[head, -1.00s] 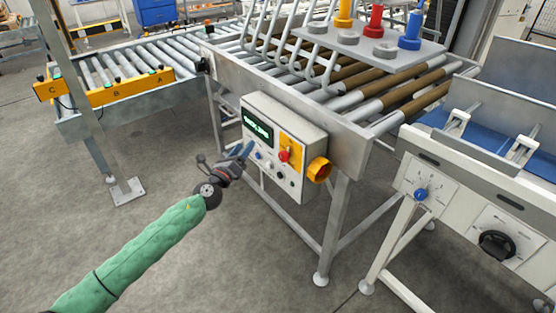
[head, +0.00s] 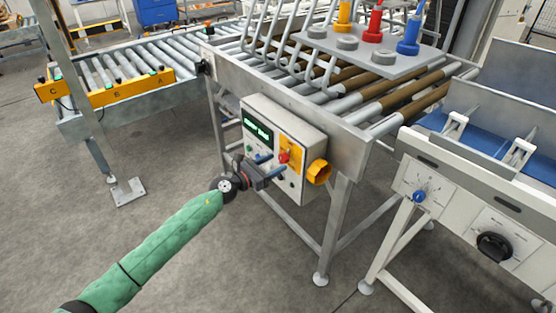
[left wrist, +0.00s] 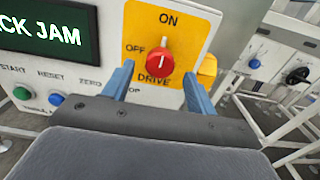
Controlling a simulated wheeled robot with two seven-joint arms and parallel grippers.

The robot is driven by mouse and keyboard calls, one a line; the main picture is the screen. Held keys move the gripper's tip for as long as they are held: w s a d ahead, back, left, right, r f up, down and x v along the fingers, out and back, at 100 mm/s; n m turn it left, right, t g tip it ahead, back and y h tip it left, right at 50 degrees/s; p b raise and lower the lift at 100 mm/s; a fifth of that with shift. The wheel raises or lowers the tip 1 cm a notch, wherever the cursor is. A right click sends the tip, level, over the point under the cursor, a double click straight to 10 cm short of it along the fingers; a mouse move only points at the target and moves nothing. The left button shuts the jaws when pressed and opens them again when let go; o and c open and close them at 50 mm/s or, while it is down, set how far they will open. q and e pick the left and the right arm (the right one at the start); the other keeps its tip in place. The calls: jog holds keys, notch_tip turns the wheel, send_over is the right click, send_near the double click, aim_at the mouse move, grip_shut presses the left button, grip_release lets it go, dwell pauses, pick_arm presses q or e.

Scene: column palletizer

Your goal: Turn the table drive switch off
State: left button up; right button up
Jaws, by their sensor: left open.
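The table drive switch is a red knob (left wrist: 159,57) on a yellow plate (left wrist: 190,35) marked ON above, OFF at the left and DRIVE below. Its pale mark appears to point up towards ON. In the head view the knob (head: 284,157) sits on the front of the grey control box (head: 306,143). My left gripper (head: 271,166) is open in front of the box. In the left wrist view its two blue fingers (left wrist: 157,70) stand apart, one to the lower left and one to the lower right of the knob. Contact cannot be told. My right gripper is out of view.
The box has a green-lit display (left wrist: 45,30) ending in "CK JAM", with a blue RESET button (left wrist: 56,101) below. A yellow-and-red side switch (head: 319,172) sticks out at its right. The roller table (head: 350,135) is above; a white machine (head: 465,195) stands right.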

pick_arm(q)
jog(key=shift+x, duration=1.15)
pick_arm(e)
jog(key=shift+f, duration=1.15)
pick_arm(q)
jog(key=c, duration=1)
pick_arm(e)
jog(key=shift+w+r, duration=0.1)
